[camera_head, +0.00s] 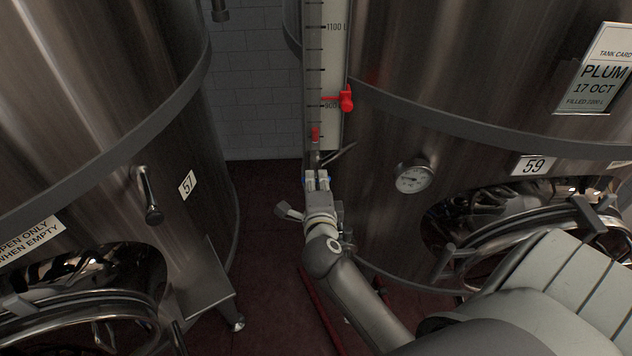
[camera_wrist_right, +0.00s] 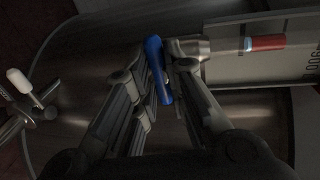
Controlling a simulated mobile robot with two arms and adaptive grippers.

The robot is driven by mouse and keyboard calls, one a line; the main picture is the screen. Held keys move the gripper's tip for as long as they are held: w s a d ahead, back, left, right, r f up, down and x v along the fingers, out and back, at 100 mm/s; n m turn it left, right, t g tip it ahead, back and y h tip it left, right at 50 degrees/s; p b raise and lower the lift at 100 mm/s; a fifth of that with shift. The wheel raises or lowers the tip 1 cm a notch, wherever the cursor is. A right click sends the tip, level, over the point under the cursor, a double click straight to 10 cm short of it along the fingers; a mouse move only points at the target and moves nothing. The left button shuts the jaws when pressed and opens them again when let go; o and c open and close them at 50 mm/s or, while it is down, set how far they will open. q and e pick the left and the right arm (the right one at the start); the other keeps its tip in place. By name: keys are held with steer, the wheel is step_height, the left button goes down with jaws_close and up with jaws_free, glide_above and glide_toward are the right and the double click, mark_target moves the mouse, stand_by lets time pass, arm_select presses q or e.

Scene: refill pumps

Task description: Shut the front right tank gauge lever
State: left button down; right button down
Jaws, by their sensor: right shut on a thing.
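The level gauge (camera_head: 327,60) is an upright scale on the front of tank 59 (camera_head: 400,130), with a red float (camera_head: 315,134) low in its tube. My right gripper (camera_head: 317,181) is at the gauge's foot, shut on the blue gauge lever (camera_wrist_right: 157,66). In the right wrist view the lever lies between the fingers, roughly crosswise to the gauge's length. In the head view the fingers hide most of the lever. My left gripper is not in view.
A red clip (camera_head: 346,99) sticks out from the gauge scale. A dial thermometer (camera_head: 411,177) and a round manway (camera_head: 510,225) are right of my arm. Tank 57 (camera_head: 90,110) stands left, with a handle (camera_head: 149,195). Open floor (camera_head: 262,210) lies between the tanks.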

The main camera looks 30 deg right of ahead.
steer(key=c, duration=1.5)
jaws_free()
steer(key=v, duration=1.2)
